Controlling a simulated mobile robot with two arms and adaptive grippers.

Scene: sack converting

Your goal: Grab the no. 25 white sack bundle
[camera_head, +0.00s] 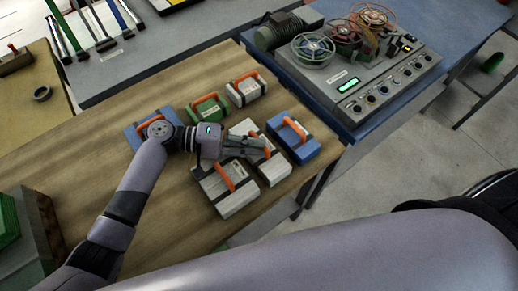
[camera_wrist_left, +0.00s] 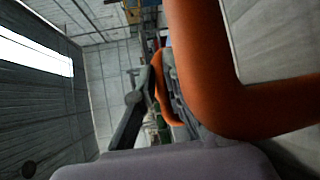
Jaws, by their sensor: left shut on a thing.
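Several sack bundles with orange handles lie on the wooden table. My left gripper (camera_head: 262,146) is shut on the orange handle of the middle white bundle (camera_head: 272,171), which appears to rest on the table. Its fingers partly hide that bundle. Other white bundles lie at the front (camera_head: 234,203) and back (camera_head: 247,92). Labels are too small to read, so I cannot tell which is no. 25. In the left wrist view, a large orange handle (camera_wrist_left: 205,70) fills the right side, close to the dark gripper fingers. My right gripper is not in view.
A green bundle (camera_head: 209,109) and blue bundles stand close by, one at the right (camera_head: 303,150) and one at the left (camera_head: 133,136). A grey control box with reels (camera_head: 375,85) stands on the blue table behind. Green boxes (camera_head: 12,222) are at the lower left.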

